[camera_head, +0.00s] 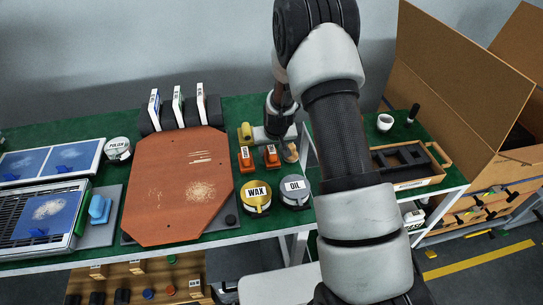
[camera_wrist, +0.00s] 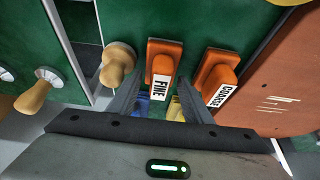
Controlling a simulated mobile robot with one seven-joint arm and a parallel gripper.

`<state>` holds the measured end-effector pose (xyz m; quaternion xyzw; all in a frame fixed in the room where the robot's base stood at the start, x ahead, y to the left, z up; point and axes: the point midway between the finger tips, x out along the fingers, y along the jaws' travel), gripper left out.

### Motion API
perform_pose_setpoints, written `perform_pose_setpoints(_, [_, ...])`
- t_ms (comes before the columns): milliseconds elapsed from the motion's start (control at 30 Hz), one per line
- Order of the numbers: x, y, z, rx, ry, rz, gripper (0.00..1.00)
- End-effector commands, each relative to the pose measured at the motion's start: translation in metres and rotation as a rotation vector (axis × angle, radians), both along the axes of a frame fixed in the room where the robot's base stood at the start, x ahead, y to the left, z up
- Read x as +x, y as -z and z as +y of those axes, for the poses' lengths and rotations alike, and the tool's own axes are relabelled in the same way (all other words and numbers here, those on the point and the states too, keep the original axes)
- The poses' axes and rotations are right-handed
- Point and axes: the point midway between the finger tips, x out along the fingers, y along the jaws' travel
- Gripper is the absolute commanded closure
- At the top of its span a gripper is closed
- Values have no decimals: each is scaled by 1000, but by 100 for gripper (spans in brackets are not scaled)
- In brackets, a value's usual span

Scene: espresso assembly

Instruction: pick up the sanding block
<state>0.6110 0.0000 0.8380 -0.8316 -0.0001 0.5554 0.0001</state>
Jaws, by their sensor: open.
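Two orange sanding blocks lie side by side on the green table mat. The block labelled FINE (camera_head: 271,157) is right of the block labelled COARSE (camera_head: 246,161) in the head view. In the wrist view, FINE (camera_wrist: 161,62) is near the middle, between and beyond the ends of my fingers, and COARSE (camera_wrist: 215,72) is to its right. My gripper (camera_wrist: 161,82) is open and empty, with its fingers pointing toward FINE. In the head view my wrist hangs just behind the blocks and the fingertips are hard to make out.
A wooden knob-shaped piece (camera_wrist: 118,63) sits left of FINE in the wrist view. WAX (camera_head: 256,197) and OIL (camera_head: 294,191) tins stand in front of the blocks. A reddish-brown board (camera_head: 180,190) lies left of COARSE. A cardboard box (camera_head: 450,90) stands far right.

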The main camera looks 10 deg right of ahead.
Motion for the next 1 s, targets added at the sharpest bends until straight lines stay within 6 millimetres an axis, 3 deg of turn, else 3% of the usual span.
perform_pose_setpoints(33, [0, 0, 0, 0, 0, 0, 58])
perform_pose_setpoints(300, [0, 0, 0, 0, 0, 0, 100])
perform_pose_setpoints(500, [0, -1, 0, 0, 0, -1, 100])
perform_pose_setpoints(633, [1, -12, 0, 0, -1, -3, 100])
perform_pose_setpoints(1000, [1, -83, 0, 0, 0, -4, 100])
